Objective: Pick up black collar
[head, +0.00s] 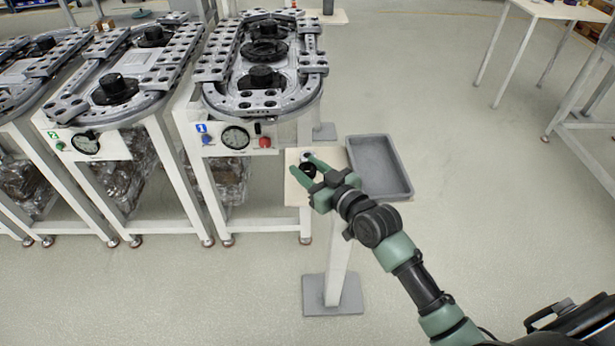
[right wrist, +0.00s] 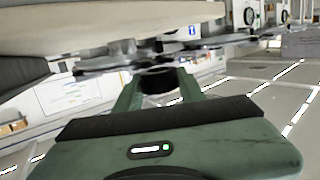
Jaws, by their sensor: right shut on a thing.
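The black collar (head: 309,170) is a small dark ring between the fingertips of my right gripper (head: 305,168), over the small beige stand in the head view. The right wrist view shows the black collar (right wrist: 158,80) between the two green fingers of my right gripper (right wrist: 160,88), which is shut on it. The head view does not clearly show whether the collar touches the stand's top. My left gripper is not in view.
The beige stand top (head: 296,190) carries a grey tray (head: 405,186) on its right. Ring track station 1 (head: 205,103) is just behind and left, with station 2 (head: 65,118) farther left. White tables stand at the upper right. The floor between is clear.

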